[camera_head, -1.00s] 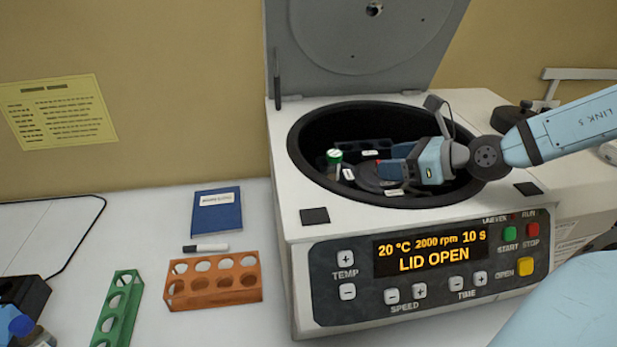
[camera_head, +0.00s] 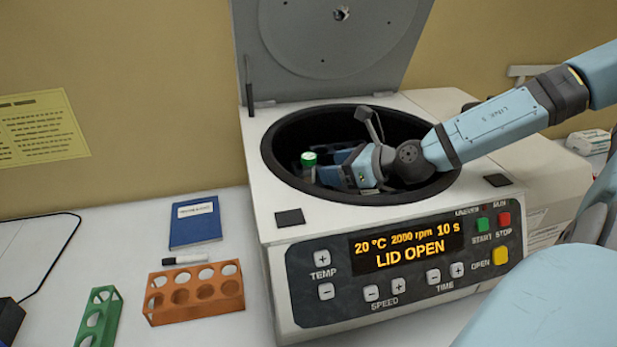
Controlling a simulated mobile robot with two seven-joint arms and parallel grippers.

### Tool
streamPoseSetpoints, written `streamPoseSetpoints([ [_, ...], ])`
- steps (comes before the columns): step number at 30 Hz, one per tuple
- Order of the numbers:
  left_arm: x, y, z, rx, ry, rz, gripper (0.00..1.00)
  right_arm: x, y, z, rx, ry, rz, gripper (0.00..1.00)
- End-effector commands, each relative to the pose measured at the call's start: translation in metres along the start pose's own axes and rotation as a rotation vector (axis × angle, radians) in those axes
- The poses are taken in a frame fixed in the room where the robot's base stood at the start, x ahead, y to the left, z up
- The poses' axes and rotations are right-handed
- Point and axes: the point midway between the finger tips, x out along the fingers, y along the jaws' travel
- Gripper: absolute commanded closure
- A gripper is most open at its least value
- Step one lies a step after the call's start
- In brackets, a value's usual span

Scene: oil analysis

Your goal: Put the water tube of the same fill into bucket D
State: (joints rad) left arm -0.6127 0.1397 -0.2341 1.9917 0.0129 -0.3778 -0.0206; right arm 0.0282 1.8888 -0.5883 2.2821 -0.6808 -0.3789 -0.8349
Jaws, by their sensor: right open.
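The centrifuge (camera_head: 285,235) stands with its lid (camera_head: 335,40) up, and its display reads LID OPEN. A tube with a green cap (camera_head: 309,159) stands upright inside the bowl, toward its left side. My right gripper (camera_head: 326,172) is inside the bowl, open, with its fingers pointing left close to the tube. I cannot tell whether they touch or surround it. The gripper and arm hide much of the rotor, and I cannot read the bucket letters. My left gripper is not in view.
An orange rack (camera_head: 194,310) with empty holes and a green rack (camera_head: 98,318) stand left of the centrifuge. A blue notebook (camera_head: 195,225) and a marker (camera_head: 186,259) lie behind the orange rack. The bowl rim (camera_head: 268,160) surrounds my right gripper.

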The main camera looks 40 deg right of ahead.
Motion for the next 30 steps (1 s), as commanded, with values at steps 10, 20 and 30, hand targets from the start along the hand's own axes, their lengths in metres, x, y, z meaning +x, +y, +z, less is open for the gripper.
streamPoseSetpoints([
  [10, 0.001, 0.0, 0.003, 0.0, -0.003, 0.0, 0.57, 0.012, -0.001, -0.001, 0.003, 0.001, -0.001, 0.37],
  [20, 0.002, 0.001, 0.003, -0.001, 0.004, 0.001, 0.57, 0.036, -0.003, -0.003, 0.003, 0.003, -0.001, 0.37],
  [30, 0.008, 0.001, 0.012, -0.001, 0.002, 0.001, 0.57, 0.057, -0.004, -0.003, 0.002, 0.002, -0.001, 0.37],
])
